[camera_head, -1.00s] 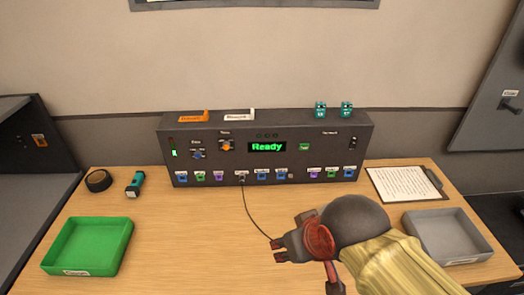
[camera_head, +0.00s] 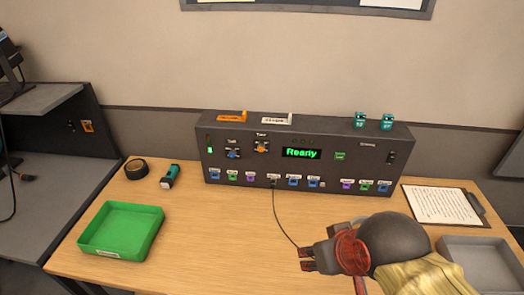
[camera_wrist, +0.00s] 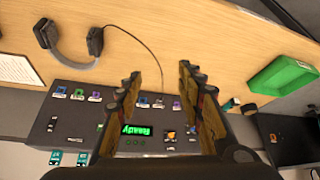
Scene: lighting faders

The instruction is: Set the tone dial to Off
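The dark control box (camera_head: 215,172) stands at the back of the table, its front facing me. Two dials sit on its upper left front: an orange one (camera_head: 261,148) and, left of it, a blue one (camera_head: 232,154). Their labels are too small to read surely; the one over the orange dial looks like "Tone". Its pointer setting cannot be made out. The orange dial also shows in the wrist view (camera_wrist: 171,135), upside down. My gripper (camera_head: 305,259) is in front of the box, to the right of the dials and apart from it. In the wrist view its fingers (camera_wrist: 160,76) are spread and empty.
A green screen (camera_head: 301,153) reads "Ready". Several coloured switches line the box's lower front. A cable runs from the box towards headphones (camera_wrist: 68,42). A green tray (camera_head: 122,228), tape roll (camera_head: 136,169), flashlight (camera_head: 170,176), clipboard (camera_head: 443,205) and grey tray (camera_head: 482,262) surround it.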

